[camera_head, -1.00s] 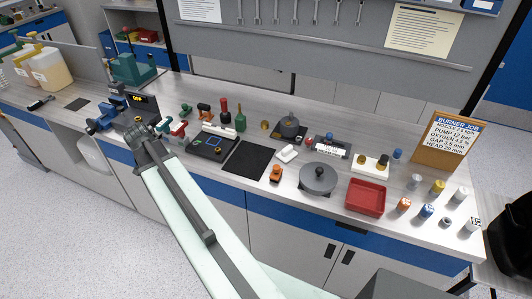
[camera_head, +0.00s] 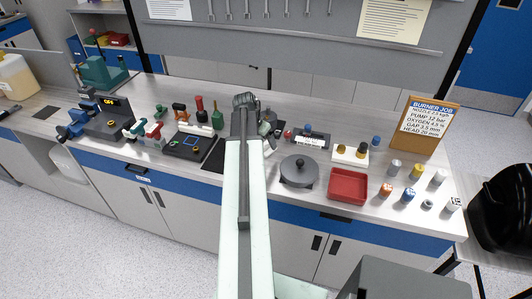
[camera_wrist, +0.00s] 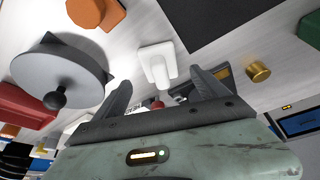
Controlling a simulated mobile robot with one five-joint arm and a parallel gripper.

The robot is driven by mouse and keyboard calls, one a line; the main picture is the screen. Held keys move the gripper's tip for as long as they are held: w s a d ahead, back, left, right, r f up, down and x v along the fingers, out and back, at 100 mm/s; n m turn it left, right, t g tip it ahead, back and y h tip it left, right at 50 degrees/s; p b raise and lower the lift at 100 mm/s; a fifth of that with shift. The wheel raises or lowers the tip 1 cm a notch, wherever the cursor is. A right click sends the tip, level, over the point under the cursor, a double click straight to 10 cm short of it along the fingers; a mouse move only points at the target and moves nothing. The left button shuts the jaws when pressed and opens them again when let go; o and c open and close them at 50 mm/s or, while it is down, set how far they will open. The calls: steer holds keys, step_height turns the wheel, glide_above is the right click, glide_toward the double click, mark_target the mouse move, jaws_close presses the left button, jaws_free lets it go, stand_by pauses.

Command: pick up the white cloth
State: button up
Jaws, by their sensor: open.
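A small white piece (camera_wrist: 157,62), seemingly the white cloth, lies on the bench top in the wrist view. It has a flat part and a narrower raised part. My gripper (camera_wrist: 159,82) is open and empty, with its two dark fingers pointing toward the white piece and set to either side of its near end. No contact shows. In the head view my gripper (camera_head: 246,101) is over the middle of the bench, and my arm hides most of the area around the white piece.
A grey round lidded pot (camera_head: 299,171) and a red tray (camera_head: 348,186) stand to the right. An orange object (camera_wrist: 97,12) and a brass cylinder (camera_wrist: 258,71) flank the white piece. A black mat (camera_wrist: 215,18) lies close by. Several small bottles and caps stand at the bench's right.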

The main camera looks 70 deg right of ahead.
mark_target(266, 143)
steer(key=b+x, duration=0.4)
steer(key=x, duration=0.1)
steer(key=shift+d+f+b, duration=0.15)
steer(key=shift+d+b, duration=0.05)
steer(key=shift+b, duration=0.2)
steer(key=shift+r, duration=0.2)
steer(key=c, duration=1.6)
step_height(266, 143, up, 10)
steer(key=p, duration=1)
steer(key=shift+r+p, duration=0.15)
steer(key=shift+p, duration=0.2)
step_height(266, 143, down, 5)
steer(key=b, duration=0.4)
steer(key=shift+r+b, duration=0.2)
steer(key=shift+b, duration=0.1)
steer(key=shift+r+p, duration=0.3)
